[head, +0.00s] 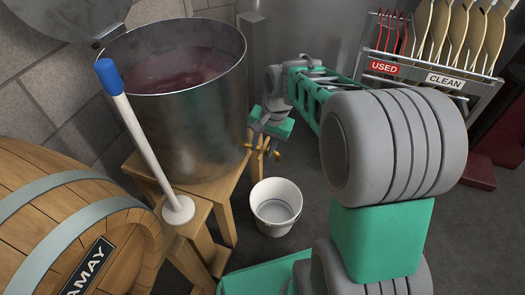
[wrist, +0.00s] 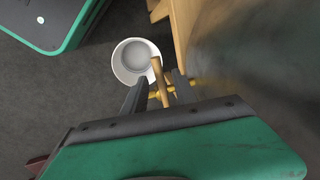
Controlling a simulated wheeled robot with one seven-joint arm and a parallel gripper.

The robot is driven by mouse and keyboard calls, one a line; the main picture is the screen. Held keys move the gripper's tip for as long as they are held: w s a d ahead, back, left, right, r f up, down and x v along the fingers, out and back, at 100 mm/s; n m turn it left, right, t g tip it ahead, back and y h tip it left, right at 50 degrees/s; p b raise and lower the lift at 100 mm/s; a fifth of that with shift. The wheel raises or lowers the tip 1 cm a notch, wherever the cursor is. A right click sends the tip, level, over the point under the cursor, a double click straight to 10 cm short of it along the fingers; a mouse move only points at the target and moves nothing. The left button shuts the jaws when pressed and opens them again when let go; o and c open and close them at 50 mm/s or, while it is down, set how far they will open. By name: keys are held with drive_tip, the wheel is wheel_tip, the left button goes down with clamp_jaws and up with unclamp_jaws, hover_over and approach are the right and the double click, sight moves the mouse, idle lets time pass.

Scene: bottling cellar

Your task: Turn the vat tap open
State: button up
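The steel vat (head: 185,120) stands on a wooden stand and holds dark red liquid. Its brass tap (head: 277,153) sticks out low on the right side, partly hidden by my gripper (head: 264,138). In the wrist view, the tap's tan handle (wrist: 157,72) lies between my two dark fingers (wrist: 160,91), which stand apart with gaps showing on both sides. I cannot tell whether either finger touches the handle. A white bucket (head: 276,222) stands on the floor below the tap; it also shows in the wrist view (wrist: 122,62). No stream is visible, and the bucket looks empty.
A white plunger with a blue grip (head: 142,145) stands on a wooden step (head: 205,208) left of the vat. A barrel (head: 75,215) lies at the lower left. A rack (head: 440,75) with USED and CLEAN labels stands at upper right. Floor right of the bucket is clear.

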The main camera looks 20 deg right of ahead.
drive_tip(key=shift+f, duration=0.1)
clamp_jaws()
idle(0.3)
idle(1.1)
